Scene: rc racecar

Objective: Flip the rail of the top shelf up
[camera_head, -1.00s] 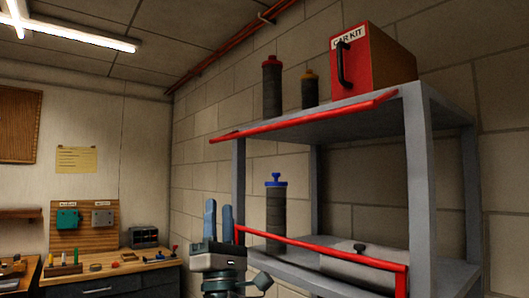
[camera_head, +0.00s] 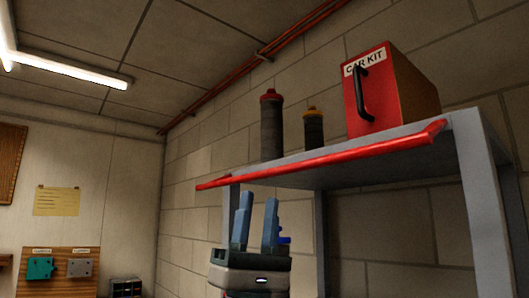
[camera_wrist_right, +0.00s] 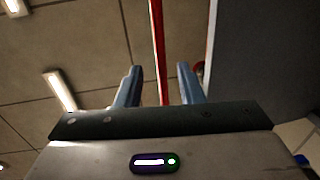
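The red rail (camera_head: 320,157) runs along the front edge of the top shelf (camera_head: 400,137), level with the shelf top or just below it, in the head view. My right gripper (camera_head: 257,215) points upward below the left part of the rail, with its two blue fingers apart and nothing between them. In the right wrist view the red rail (camera_wrist_right: 158,50) passes across the gap between the open fingers (camera_wrist_right: 158,85), seemingly beyond the tips. The gripper looks apart from the rail in the head view. My left gripper is not in view.
On the top shelf stand a red CAR KIT box (camera_head: 390,90), a dark canister with a red cap (camera_head: 271,125) and a smaller one with a yellow cap (camera_head: 314,130). A grey shelf post (camera_head: 480,190) is at the right. Free air lies left of the shelf.

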